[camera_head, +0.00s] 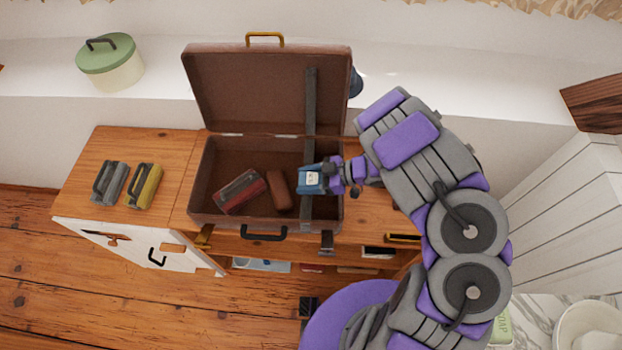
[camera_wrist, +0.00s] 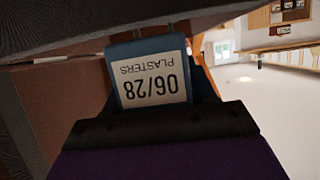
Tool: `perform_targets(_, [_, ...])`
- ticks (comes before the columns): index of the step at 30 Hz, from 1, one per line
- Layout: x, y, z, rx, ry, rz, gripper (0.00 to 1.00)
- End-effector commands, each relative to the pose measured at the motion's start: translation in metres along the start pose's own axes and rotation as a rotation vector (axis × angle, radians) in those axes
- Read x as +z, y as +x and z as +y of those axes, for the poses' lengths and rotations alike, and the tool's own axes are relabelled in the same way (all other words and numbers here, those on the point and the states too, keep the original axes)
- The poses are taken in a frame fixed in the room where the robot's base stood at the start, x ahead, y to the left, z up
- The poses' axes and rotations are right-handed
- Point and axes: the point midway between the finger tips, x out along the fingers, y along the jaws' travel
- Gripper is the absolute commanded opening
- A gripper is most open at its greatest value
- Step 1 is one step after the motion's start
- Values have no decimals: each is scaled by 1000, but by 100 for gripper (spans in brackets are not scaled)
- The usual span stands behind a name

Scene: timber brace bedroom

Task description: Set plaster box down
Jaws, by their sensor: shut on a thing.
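The plaster box (camera_head: 311,180) is small and blue with a white label. In the wrist view the plaster box (camera_wrist: 150,75) fills the middle, its label reading "PLASTERS 06/28" upside down. My gripper (camera_head: 325,174) is shut on it, at the right part of the open brown suitcase (camera_head: 214,160). The box is over the suitcase's inside, close to the dark strap; I cannot tell whether it touches the bottom. Its underside is hidden.
Inside the suitcase are a red case (camera_head: 240,191) and a brown roll-shaped item (camera_head: 279,190), left of the box. The raised lid (camera_head: 250,90) stands behind. Grey (camera_head: 110,182) and yellow (camera_head: 144,186) handled items sit on the wooden cabinet top (camera_head: 160,145).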

Motion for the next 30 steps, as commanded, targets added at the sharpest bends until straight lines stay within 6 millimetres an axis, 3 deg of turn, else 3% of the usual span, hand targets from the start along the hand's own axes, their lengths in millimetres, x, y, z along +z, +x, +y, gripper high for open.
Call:
perform_targets(4, [4, -2, 16, 1, -1, 0, 24])
perform_targets(12, [7, -9, 28, 3, 2, 3, 24])
perform_targets(20, [38, 5, 27, 1, 0, 2, 24])
perform_targets(30, [40, 8, 27, 0, 0, 0, 24])
